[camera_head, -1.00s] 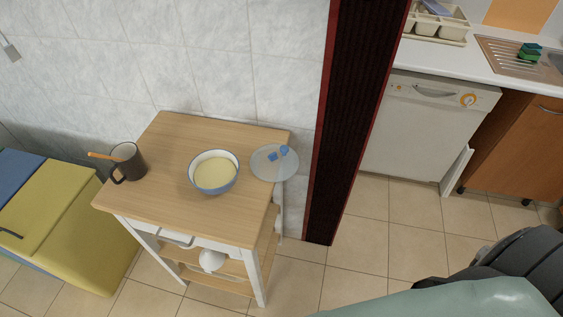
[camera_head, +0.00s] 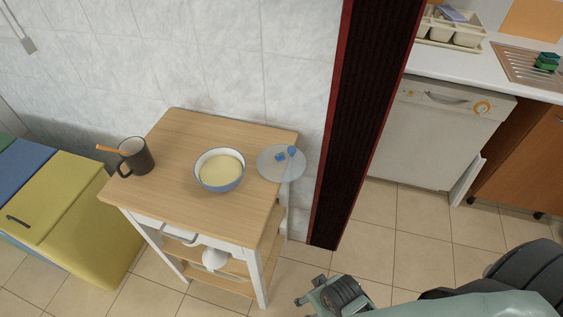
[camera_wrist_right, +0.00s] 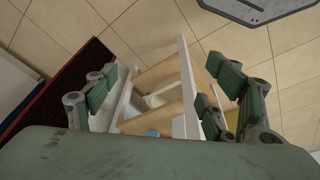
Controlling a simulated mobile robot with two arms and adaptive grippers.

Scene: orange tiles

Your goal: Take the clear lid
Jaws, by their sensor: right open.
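The clear lid (camera_head: 272,164) is a round, see-through disc with blue parts on top. It lies at the right end of the small wooden-topped cart (camera_head: 170,199), partly past the edge. My right gripper (camera_wrist_right: 155,105) is open and empty in the right wrist view, with the cart between its fingers in the background. In the head view part of my right arm shows at the bottom, below and right of the lid and well apart from it. My left gripper is not in view.
A bowl of yellowish food (camera_head: 219,170) stands left of the lid. A dark mug (camera_head: 136,157) with an orange stick stands at the cart's left. A dark red-edged pillar (camera_head: 365,120) rises just right of the cart. Yellow and blue bins (camera_head: 75,215) stand at left.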

